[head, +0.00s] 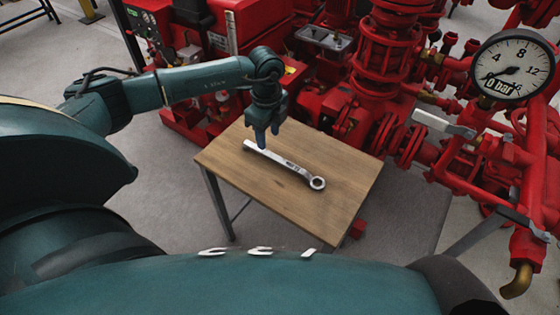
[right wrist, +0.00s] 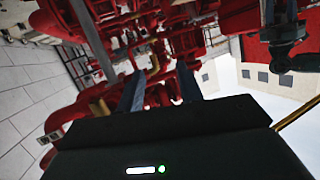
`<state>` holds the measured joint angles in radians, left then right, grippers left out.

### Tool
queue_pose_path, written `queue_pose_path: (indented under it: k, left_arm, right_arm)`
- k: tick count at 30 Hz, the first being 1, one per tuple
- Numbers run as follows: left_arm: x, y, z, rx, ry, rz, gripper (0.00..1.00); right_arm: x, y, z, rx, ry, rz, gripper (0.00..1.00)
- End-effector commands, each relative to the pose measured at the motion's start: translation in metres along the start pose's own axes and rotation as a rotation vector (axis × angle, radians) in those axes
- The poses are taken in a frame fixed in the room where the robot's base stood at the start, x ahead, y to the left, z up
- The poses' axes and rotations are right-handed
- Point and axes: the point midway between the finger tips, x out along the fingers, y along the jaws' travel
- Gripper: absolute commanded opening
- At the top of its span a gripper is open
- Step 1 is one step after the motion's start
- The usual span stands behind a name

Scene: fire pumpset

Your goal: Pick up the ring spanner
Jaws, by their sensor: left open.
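The ring spanner (head: 290,165) is silver with dark lettering and lies flat on a wooden table (head: 335,205). Its ring end points to the lower right, its other end to the upper left. My left gripper (head: 267,140) points down over the upper-left part of the spanner's handle, with its jaws open. I cannot tell whether the fingertips touch the spanner. My right gripper (right wrist: 159,80) shows in the right wrist view with its two fingers apart and nothing between them. The spanner is not visible in that view.
Red pump pipework (head: 380,75) stands close behind and to the right of the table. A pressure gauge (head: 513,68) reads near 0 bar. The tabletop is otherwise bare.

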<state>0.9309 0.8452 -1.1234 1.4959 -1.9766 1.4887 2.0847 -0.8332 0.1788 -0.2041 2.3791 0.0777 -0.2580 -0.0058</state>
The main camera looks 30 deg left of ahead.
Motion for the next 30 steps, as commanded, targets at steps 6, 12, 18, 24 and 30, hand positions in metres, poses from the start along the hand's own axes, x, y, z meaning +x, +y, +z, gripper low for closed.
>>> queue_pose_path:
  k: [6, 12, 18, 24, 30]
  left_arm:
    - [0.023, -0.001, -0.001, 0.002, 0.003, -0.001, 0.44]
    - [0.047, -0.004, -0.003, 0.002, 0.004, 0.001, 0.44]
    - [0.072, -0.006, -0.003, 0.003, 0.003, -0.001, 0.44]
    - [0.075, -0.006, -0.003, 0.003, 0.004, -0.002, 0.44]
    - [0.075, -0.006, -0.003, 0.003, 0.004, -0.002, 0.35]
  right_arm:
    - [-0.001, 0.001, 0.000, -0.004, 0.010, 0.003, 0.36]
    - [-0.002, 0.002, 0.001, -0.009, 0.021, 0.005, 0.36]
    - [-0.002, 0.003, 0.002, -0.020, 0.027, 0.007, 0.36]
    - [-0.001, 0.001, 0.003, -0.023, 0.017, 0.003, 0.36]
    - [0.000, 0.000, 0.002, -0.026, 0.021, -0.003, 0.36]
